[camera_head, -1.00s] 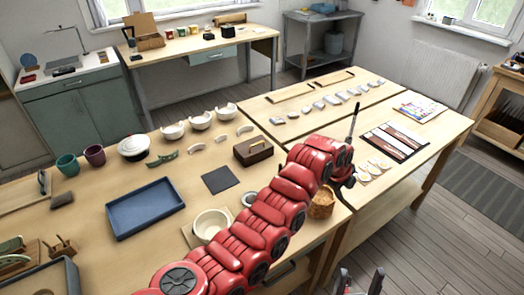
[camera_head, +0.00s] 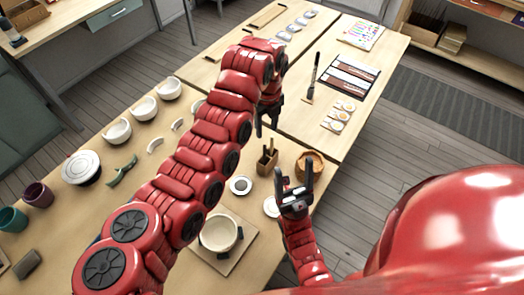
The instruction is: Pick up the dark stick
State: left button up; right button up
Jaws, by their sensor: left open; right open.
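A long dark stick (camera_head: 316,70) with a pale tan lower end is on the right-hand table, left of the dark-framed panel. I cannot tell whether it lies flat. A small brown holder (camera_head: 267,160) with thin upright pieces in it stands near the front table's right edge. My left gripper (camera_head: 267,123) is open and empty, pointing down above the table, behind the holder and left of and nearer than the stick. My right gripper (camera_head: 294,180) is open and empty, pointing up the picture, just right of and nearer than the holder.
A woven basket (camera_head: 309,164) stands close behind my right gripper. A cream pot (camera_head: 219,233) on a board and a small grey dish (camera_head: 241,185) are near the front edge. White bowls (camera_head: 144,108) stand at left. Spoon-like pieces (camera_head: 341,115) lie right of the stick.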

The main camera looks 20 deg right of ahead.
aim_at(265, 145)
pick_arm(q)
notch_tip(265, 145, down, 9)
jog(key=p, duration=0.3)
jog(key=shift+r+p, duration=0.1)
jog(key=shift+p, duration=0.25)
jog(key=shift+a+f+p, duration=0.15)
jog(key=shift+f+p, duration=0.6)
notch_tip(265, 145, down, 3)
jog(key=shift+f+b, duration=0.15)
jog(key=shift+b, duration=0.35)
jog(key=shift+w+f, duration=0.1)
jog(key=shift+f, duration=0.2)
grip_shut()
